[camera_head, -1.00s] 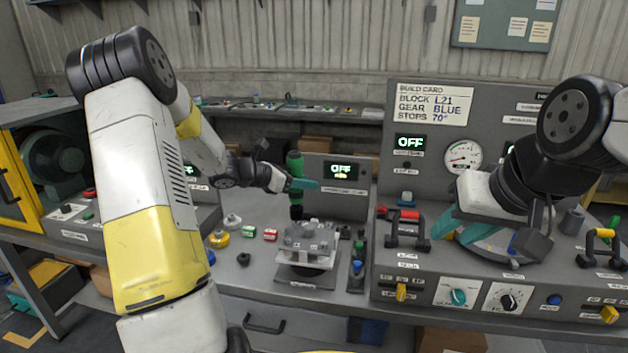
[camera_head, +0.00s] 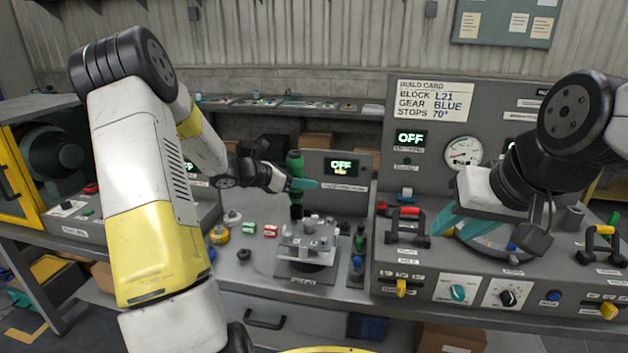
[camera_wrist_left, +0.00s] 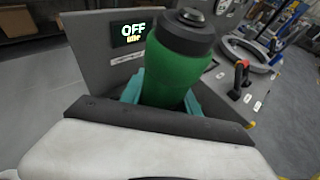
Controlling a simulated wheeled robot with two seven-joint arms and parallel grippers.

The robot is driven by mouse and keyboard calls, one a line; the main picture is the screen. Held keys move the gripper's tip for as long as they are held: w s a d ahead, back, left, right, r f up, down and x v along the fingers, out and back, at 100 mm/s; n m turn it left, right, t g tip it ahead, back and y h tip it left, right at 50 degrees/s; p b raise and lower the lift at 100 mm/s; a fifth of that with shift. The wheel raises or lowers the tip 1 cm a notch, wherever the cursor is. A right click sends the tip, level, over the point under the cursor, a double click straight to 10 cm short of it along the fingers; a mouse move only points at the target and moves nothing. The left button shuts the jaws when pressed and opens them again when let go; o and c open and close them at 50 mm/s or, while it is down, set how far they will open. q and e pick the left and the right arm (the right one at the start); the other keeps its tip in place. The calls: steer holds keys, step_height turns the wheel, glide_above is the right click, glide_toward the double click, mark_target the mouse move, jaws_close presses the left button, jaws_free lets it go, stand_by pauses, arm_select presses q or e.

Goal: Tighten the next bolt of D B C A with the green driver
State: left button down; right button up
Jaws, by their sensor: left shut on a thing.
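My left gripper (camera_head: 298,183) is shut on the green driver (camera_head: 295,163), which stands upright with its dark lower end pointing down. The driver also fills the middle of the left wrist view (camera_wrist_left: 180,65), between the teal fingers. Its lower end is just above or at the back of the grey block (camera_head: 307,240) on its fixture; I cannot tell whether it touches a bolt. The bolts and their letters are too small to read. My right gripper (camera_head: 455,222) is over the right console, partly hidden by its wrist, so its jaws are unclear.
A display reading OFF (camera_head: 341,167) stands behind the fixture. Small red and green boxes (camera_head: 270,231) and a yellow part (camera_head: 219,234) lie left of it. A rack of tools (camera_head: 357,265) stands to its right. A red-topped handle (camera_head: 408,226) is on the right console.

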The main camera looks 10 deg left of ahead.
arm_select(q)
steer(key=shift+f, duration=0.4)
stand_by(1.8)
steer(key=shift+r, duration=2.6)
